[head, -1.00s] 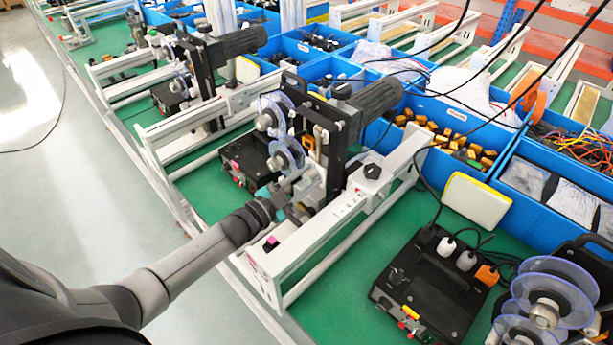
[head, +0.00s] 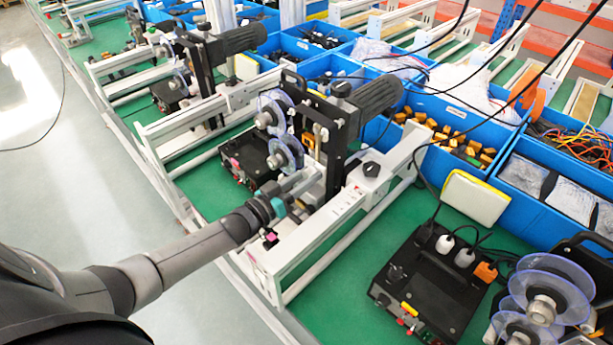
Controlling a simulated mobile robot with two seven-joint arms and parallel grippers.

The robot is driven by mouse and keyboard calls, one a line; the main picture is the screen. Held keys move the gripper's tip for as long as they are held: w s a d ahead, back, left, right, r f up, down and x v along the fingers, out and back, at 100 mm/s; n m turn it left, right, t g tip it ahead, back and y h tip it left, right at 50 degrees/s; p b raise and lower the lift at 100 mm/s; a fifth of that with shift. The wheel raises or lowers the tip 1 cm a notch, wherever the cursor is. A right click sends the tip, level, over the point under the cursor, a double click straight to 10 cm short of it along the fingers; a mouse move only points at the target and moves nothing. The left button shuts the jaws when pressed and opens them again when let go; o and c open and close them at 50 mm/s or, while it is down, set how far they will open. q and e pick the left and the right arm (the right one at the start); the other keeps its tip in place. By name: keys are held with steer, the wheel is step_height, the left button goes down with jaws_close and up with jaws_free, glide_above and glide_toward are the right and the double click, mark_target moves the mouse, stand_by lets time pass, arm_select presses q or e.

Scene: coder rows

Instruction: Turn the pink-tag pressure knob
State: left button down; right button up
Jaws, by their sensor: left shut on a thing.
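The pink tag (head: 271,237) shows at the near end of the white machine frame (head: 312,232), just below my left gripper. My left gripper (head: 291,203), with teal parts at its wrist, is at this near end, beside the clear plastic reels. It is shut on a small part that I take to be the pink-tag pressure knob; the gripper and wrist hide most of it, so its angle cannot be read. My right gripper is not in view.
A black motor (head: 375,97) and clear reels (head: 286,154) stand close behind the gripper. A black control box (head: 430,285) sits at the right on the green bench. Blue bins (head: 468,112) line the back. The floor at the left is clear.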

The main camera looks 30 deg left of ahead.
arm_select(q)
steer(key=shift+n, duration=1.6)
steer(key=c, duration=0.5)
jaws_free()
